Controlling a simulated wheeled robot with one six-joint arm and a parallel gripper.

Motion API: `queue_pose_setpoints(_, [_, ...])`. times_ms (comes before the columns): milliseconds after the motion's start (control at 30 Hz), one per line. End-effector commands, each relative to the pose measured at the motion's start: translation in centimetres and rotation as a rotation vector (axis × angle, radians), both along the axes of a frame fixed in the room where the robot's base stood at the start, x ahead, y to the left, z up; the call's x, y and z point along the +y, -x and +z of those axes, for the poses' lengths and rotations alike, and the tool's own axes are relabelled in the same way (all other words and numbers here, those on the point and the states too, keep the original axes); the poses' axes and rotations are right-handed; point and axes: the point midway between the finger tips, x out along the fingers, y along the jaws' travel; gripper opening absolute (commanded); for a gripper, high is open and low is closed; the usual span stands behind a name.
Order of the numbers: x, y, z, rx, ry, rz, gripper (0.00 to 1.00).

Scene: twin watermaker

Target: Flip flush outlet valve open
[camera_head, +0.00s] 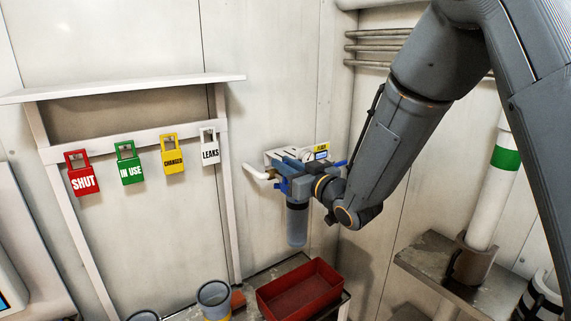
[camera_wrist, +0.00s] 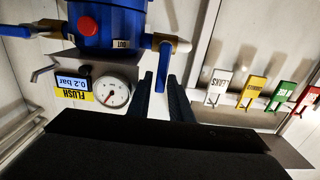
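The flush unit has a blue filter head (camera_wrist: 105,22) with a red button, and a grey-blue bowl (camera_head: 297,225) hangs below it in the head view. In the wrist view, which is inverted, the outlet valve's blue lever (camera_wrist: 162,68) sits beside the OUT label on a brass and white pipe fitting. The lever lies across the pipe. My gripper (camera_wrist: 161,92) is open, with its dark fingers on either side of the lever's end; I cannot tell if either touches it. In the head view my gripper (camera_head: 287,173) hides much of the unit.
A gauge (camera_wrist: 112,93) stands beside a 0.2 bar display (camera_wrist: 72,83) and a yellow FLUSH label (camera_wrist: 77,96). Another blue lever (camera_wrist: 14,31) is on the opposite side. Hanging tags (camera_head: 209,147) and a red bin (camera_head: 299,289) are nearby.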

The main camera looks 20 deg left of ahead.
Motion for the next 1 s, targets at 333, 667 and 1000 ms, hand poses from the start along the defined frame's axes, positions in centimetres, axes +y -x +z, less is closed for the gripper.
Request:
queue_pose_setpoints(333, [0.0,0.0,0.0,0.000,0.000,0.000,0.00])
queue_pose_setpoints(667, [0.2,0.3,-0.1,-0.049,0.039,0.000,0.00])
queue_pose_setpoints(1000, [1.1,1.2,-0.6,-0.244,0.204,0.001,0.00])
